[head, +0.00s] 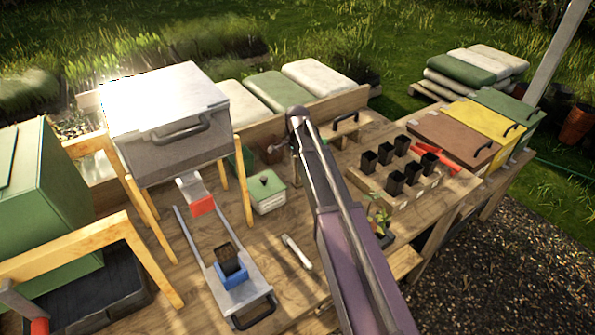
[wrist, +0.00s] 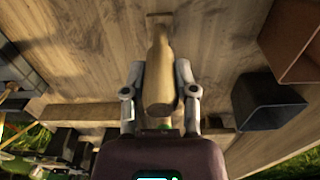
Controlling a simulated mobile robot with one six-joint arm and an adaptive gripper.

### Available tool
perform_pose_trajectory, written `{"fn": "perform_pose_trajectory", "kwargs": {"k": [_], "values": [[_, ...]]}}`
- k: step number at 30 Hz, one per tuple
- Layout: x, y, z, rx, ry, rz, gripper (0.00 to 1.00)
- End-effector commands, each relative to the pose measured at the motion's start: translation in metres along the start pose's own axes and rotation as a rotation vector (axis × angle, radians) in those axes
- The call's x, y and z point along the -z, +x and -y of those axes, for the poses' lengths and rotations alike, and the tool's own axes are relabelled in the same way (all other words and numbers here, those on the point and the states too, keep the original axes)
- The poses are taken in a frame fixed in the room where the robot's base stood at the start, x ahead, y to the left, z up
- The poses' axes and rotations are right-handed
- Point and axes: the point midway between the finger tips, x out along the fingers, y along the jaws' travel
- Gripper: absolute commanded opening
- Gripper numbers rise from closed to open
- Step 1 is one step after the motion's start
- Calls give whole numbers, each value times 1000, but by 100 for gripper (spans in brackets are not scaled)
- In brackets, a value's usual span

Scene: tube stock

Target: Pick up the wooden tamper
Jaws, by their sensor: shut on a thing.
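The wooden tamper (wrist: 159,92) is in the middle of the wrist view. It has a pale, bottle-shaped wooden body with a thick rounded end towards me and a narrower part leading to a flat foot at the top of the picture. My gripper (wrist: 159,68) is shut on the tamper, with one finger on each side of its thick part. I cannot tell whether the foot touches the boards behind it. In the head view my arm covers the middle of the bench, and the gripper and tamper do not show clearly there.
In the wrist view a dark square pot (wrist: 268,102) and a brown one (wrist: 293,40) stand close to the right. In the head view several black pots (head: 396,182) stand right of my arm. A white tool (head: 297,252) and a green-lidded box (head: 267,193) lie left.

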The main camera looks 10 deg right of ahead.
Motion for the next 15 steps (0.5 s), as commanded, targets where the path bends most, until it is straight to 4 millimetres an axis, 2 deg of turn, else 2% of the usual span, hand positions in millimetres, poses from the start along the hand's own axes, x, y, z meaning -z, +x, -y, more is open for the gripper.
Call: {"fn": "perform_pose_trajectory", "kwargs": {"k": [8,15], "values": [[0,-5,0,0,0,0,0],[0,-21,0,0,0,0,0]]}}
